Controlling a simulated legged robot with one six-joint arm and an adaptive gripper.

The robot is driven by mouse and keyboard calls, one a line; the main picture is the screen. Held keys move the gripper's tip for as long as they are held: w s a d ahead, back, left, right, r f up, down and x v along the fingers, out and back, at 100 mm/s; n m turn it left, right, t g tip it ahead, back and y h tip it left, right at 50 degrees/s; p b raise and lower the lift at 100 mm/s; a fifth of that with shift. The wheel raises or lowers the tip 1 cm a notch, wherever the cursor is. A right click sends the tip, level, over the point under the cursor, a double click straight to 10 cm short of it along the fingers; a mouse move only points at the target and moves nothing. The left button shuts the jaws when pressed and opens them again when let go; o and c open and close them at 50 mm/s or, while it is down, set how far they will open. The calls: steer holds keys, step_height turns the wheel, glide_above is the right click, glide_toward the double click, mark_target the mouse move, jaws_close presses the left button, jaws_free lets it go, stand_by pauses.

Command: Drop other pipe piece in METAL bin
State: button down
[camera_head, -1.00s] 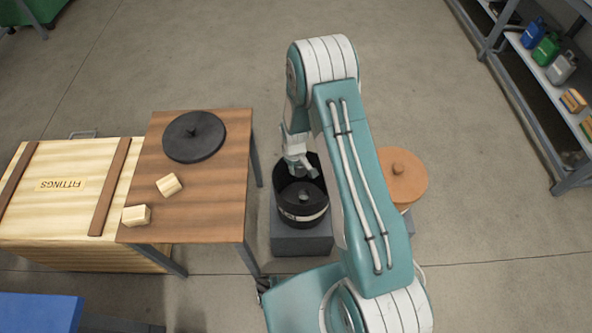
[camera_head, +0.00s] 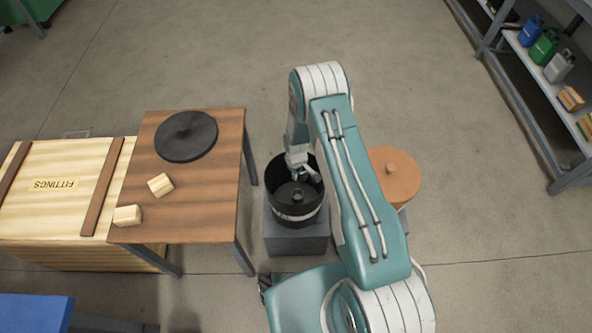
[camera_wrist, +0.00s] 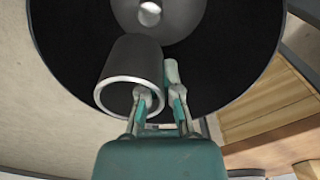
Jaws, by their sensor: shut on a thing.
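The black open-topped bin (camera_head: 283,200) stands on a grey block, with a pale label on its front that is too small to read. My gripper (camera_head: 304,172) hangs over the bin's opening. In the wrist view my gripper (camera_wrist: 160,92) is shut on the wall of a dark grey hollow pipe piece (camera_wrist: 130,62). One finger is inside the pipe's bright-rimmed end, the other outside. The pipe is tilted, with the bin's dark interior (camera_wrist: 225,65) behind it. A round grey part with a shiny knob (camera_wrist: 150,14) shows inside the bin; I cannot tell what it is.
A brown table (camera_head: 205,205) at left carries a black round lid (camera_head: 186,137) and two pale wooden blocks (camera_head: 160,184). The FITTINGS crate (camera_head: 50,205) is beside it. An orange-lidded container (camera_head: 394,175) stands close right of the bin, partly behind my arm.

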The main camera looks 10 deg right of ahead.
steer(key=shift+a+f, duration=0.15)
steer(key=shift+a, duration=0.05)
steer(key=c, duration=0.7)
jaws_free()
steer(key=shift+d, duration=0.1)
step_height(320, 180, up, 12)
steer(key=shift+f, duration=0.1)
